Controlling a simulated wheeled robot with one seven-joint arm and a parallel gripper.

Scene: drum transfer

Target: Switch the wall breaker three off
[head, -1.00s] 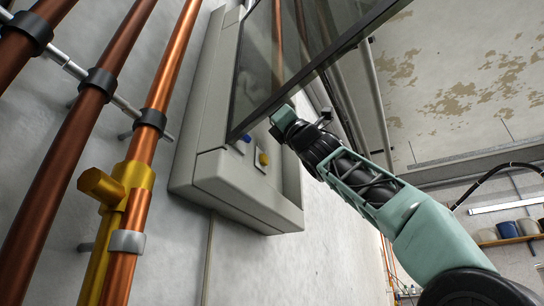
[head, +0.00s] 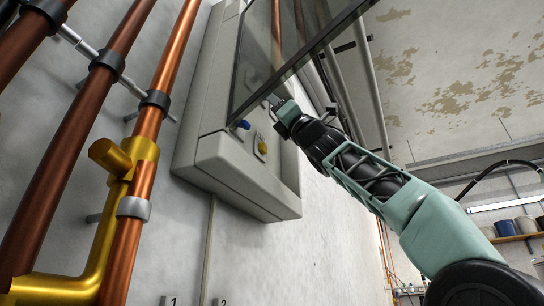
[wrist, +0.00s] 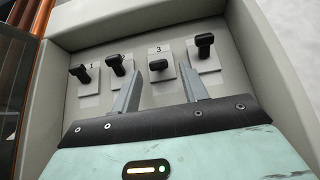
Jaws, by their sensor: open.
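The wall breaker box (head: 215,150) is on the wall in the head view, its dark see-through door (head: 290,50) swung open. In the wrist view several black breaker levers stand in a row on pale plates. Breaker three (wrist: 158,65), under the label 3, has its lever at a different angle from its neighbours, its knob looking lower and flatter. My gripper (wrist: 161,80) is open and empty, with one finger on each side of breaker three in the picture. I cannot tell whether it touches the lever.
Other levers stand close by: breaker one (wrist: 84,73), an unlabelled-looking one (wrist: 120,65) and a right-hand one (wrist: 204,46). Copper pipes (head: 150,130) and a yellow pipe (head: 110,225) run at left.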

